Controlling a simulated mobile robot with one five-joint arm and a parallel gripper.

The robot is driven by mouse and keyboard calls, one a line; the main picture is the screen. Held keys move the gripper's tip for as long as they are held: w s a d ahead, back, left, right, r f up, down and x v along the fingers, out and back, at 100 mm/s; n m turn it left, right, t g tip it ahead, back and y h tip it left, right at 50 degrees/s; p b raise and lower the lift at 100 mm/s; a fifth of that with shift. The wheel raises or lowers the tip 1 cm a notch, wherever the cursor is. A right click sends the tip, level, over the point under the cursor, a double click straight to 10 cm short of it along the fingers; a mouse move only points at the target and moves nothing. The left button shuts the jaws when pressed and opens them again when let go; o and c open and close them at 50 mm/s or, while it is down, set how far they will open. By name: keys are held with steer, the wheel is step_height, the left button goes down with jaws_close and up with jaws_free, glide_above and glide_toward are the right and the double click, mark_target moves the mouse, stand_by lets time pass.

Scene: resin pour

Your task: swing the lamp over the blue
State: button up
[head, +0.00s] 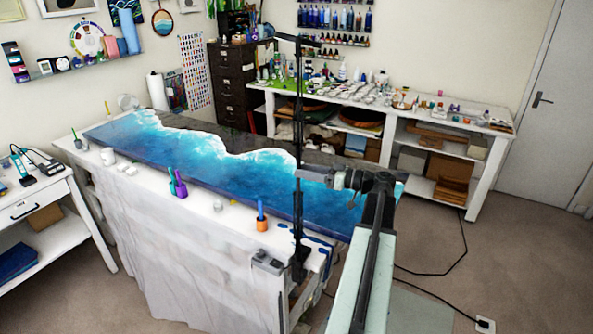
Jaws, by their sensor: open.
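The long resin panel lies on the draped table, with a deep blue band (230,183) along its near side, white foam lines in the middle and a dark far side. The lamp looks to be the tall black stand (298,130) at the table's right end, upright, with a short dark arm (298,39) across its top. Its lamp head is too small to make out. My gripper (305,175) is open at the right, its tips pointing left beside the black post. I cannot tell whether they touch it.
An orange cup (262,223), purple and green cups (178,186) and a white cup (107,156) stand along the table's near edge. A white workbench (470,150) with supplies runs along the back wall. A black cable (445,272) lies on the floor at right.

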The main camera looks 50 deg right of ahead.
steer(key=shift+x, duration=1.25)
jaws_close()
stand_by(0.4)
